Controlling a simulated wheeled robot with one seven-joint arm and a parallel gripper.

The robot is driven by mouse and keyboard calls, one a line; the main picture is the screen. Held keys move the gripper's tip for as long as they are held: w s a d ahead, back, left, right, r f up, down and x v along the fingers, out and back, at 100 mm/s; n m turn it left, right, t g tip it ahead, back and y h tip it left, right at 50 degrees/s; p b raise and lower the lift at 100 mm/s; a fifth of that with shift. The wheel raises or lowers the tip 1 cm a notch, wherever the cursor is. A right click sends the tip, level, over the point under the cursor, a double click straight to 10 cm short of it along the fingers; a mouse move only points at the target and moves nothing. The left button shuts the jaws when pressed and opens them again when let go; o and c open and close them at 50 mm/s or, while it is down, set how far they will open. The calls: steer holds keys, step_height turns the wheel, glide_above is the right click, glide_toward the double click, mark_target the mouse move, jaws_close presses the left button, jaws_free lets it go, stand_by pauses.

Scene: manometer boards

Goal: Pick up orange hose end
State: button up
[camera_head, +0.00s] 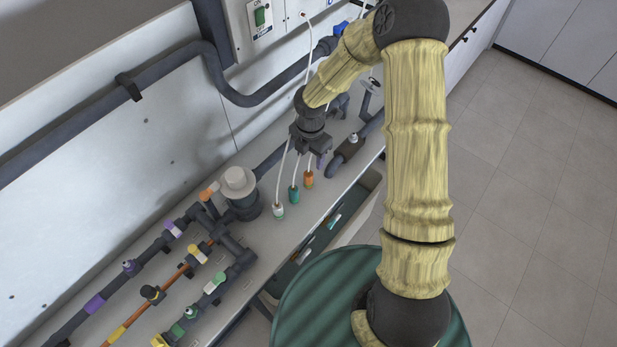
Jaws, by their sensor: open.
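The orange hose end (308,179) is a small orange plug at the bottom of a thin white hose, on the right of a row of hose ends at the bench's front. My gripper (309,152) is above it and slightly behind, pointing down, with its dark jaws open and apart from the orange plug. The teal hose end (293,194) is just to the left, and a white hose end with a green mark (278,210) is further left. The jaws partly hide the upper hoses.
Dark pipes with purple, orange and green fittings (214,283) fill the bench's left part. A capped cylinder (239,190) stands left of the hoses. A pipe with a valve (350,150) is close on the right. A wall panel with a green switch (262,16) is behind.

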mark_target(309, 173)
step_height(309, 173, down, 5)
steer(key=shift+f, duration=0.2)
steer(key=shift+w+a+f+p, duration=0.15)
steer(key=shift+f+p, duration=0.3)
steer(key=shift+f, duration=0.85)
steer(key=shift+w+a+f+p, duration=0.15)
steer(key=shift+f+p, duration=0.3)
steer(key=shift+f, duration=0.85)
steer(key=shift+d, duration=0.1)
steer(key=shift+c, duration=0.2)
steer(key=c, duration=1)
